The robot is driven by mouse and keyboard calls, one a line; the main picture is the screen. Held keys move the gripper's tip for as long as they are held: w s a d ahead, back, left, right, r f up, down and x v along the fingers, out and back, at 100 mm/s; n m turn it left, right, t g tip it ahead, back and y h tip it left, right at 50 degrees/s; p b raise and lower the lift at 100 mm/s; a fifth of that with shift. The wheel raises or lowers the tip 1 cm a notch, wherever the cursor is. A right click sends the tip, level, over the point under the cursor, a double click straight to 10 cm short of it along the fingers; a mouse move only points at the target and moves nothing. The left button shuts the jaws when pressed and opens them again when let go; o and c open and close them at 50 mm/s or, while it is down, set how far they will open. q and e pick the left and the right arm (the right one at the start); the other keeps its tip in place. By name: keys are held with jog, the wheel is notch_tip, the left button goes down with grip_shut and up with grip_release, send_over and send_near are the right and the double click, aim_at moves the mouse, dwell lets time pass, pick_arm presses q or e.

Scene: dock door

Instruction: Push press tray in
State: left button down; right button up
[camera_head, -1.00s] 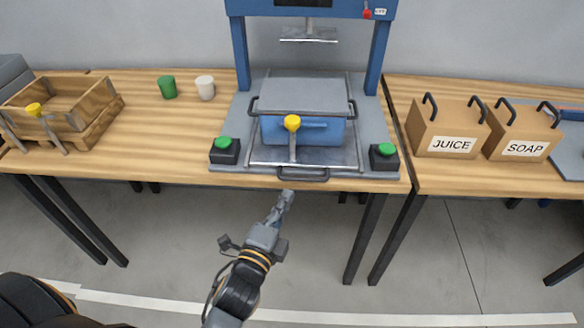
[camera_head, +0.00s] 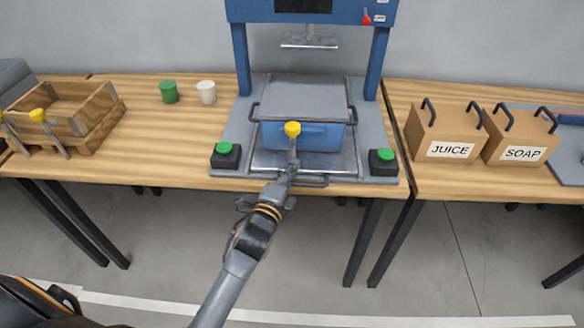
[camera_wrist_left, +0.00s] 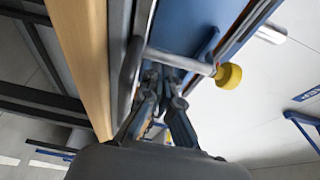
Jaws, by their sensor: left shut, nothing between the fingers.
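The press tray (camera_head: 262,161) is a shiny metal plate with a dark front handle (camera_head: 312,181), low in the blue press. A blue box with a grey lid (camera_head: 304,97) stands on it. A grey lever with a yellow knob (camera_head: 292,128) rises in front of the box; the knob also shows in the left wrist view (camera_wrist_left: 229,76). My left gripper (camera_head: 289,172) is shut and empty at the tray's front edge, by the handle, partly covering it. In the left wrist view the fingertips (camera_wrist_left: 163,72) are at the lever's bar; contact is unclear. My right gripper is not in view.
Black buttons with green caps stand left (camera_head: 225,155) and right (camera_head: 382,160) of the tray. Green (camera_head: 169,92) and white (camera_head: 206,92) cups and a wooden crate (camera_head: 95,117) are at left. JUICE (camera_head: 445,133) and SOAP (camera_head: 522,137) boxes are at right.

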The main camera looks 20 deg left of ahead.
aim_at(293, 155)
pick_arm(q)
jog(key=w, duration=0.1)
jog(key=w+a, duration=0.1)
jog(key=w, duration=0.3)
jog(key=shift+a+f, duration=0.1)
jog(key=shift+a, duration=0.15)
jog(key=shift+s, duration=0.1)
